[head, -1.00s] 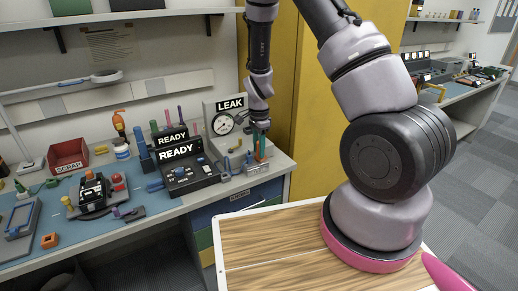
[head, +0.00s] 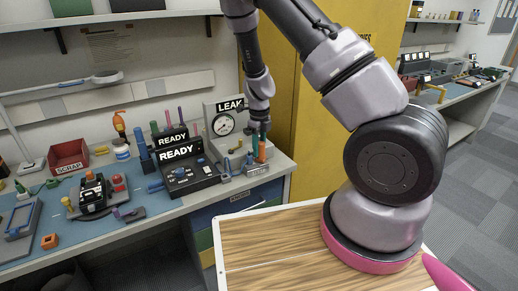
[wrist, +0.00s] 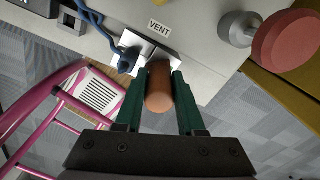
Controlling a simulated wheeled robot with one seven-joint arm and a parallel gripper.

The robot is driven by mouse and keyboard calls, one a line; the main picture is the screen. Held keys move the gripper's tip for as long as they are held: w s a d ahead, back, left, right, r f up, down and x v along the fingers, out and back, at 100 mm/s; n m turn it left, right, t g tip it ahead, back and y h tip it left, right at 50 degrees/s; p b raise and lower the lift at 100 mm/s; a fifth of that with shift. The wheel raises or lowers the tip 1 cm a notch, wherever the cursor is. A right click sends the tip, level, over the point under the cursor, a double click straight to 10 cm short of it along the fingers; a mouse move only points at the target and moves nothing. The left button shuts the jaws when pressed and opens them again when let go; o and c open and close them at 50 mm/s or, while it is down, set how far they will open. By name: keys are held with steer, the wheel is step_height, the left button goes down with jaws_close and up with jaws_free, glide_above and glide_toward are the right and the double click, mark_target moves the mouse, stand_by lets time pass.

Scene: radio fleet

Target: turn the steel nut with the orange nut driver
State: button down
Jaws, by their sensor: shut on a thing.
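The orange nut driver (head: 262,153) shows at the right end of the bench, below my gripper (head: 260,136). In the wrist view its thick orange handle (wrist: 160,88) lies between the two green fingers of my gripper (wrist: 160,97), which are shut on it. The far end of the handle meets the area of a shiny steel plate (wrist: 139,47) near the bench edge. The steel nut cannot be made out. The driver's tip is hidden, so I cannot tell whether it sits on the nut.
A blue looped part (wrist: 126,57) is close left of the driver. A VENT label (wrist: 159,27) lies beyond it and a red knob (wrist: 288,40) to the right. The LEAK gauge panel (head: 223,124) and black READY box (head: 184,177) stand nearby. A yellow cabinet (head: 305,120) is behind.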

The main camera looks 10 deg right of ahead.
steer(key=shift+m, duration=0.4)
steer(key=shift+r, duration=0.1)
steer(key=shift+r, duration=1.95)
steer(key=shift+f, duration=0.15)
steer(key=shift+f+n, duration=0.6)
steer(key=shift+f, duration=0.6)
steer(key=shift+f, duration=0.7)
stand_by(0.3)
stand_by(0.4)
